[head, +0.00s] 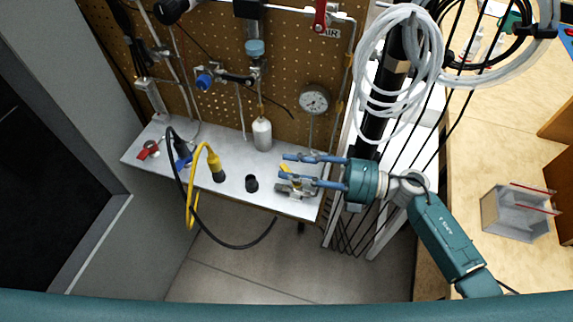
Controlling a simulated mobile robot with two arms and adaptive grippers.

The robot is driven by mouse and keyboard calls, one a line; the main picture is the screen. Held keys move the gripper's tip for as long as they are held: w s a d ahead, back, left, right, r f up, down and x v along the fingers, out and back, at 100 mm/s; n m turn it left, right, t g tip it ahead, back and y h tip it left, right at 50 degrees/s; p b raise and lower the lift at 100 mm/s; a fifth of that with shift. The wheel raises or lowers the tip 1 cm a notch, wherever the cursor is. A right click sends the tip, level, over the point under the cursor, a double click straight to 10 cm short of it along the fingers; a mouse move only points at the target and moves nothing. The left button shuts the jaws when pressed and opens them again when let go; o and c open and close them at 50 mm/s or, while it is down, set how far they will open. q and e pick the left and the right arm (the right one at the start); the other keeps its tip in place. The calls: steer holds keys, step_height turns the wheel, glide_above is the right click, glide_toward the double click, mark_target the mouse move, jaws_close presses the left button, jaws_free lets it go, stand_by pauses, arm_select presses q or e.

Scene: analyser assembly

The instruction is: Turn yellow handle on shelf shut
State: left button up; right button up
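The yellow handle (285,168) shows as a small yellow piece on a metal valve fitting (293,188) at the right end of the grey shelf (232,190). My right gripper (283,166) reaches in from the right, with its two blue fingers apart and pointing left. In the picture the fingers lie over the valve, one above and one below the yellow piece. I cannot tell whether they touch it. Part of the valve and handle is hidden by the fingers. My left gripper is not in view.
A yellow connector with a cable (216,165), a black cap (252,184), a white bottle (262,134) and a red piece (148,149) are on the shelf. A pegboard (290,55) with a gauge (314,99) stands behind. Coiled tubing (365,75) hangs near my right arm.

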steer(key=shift+w+a, duration=0.15)
steer(key=shift+a, duration=0.6)
jaws_close()
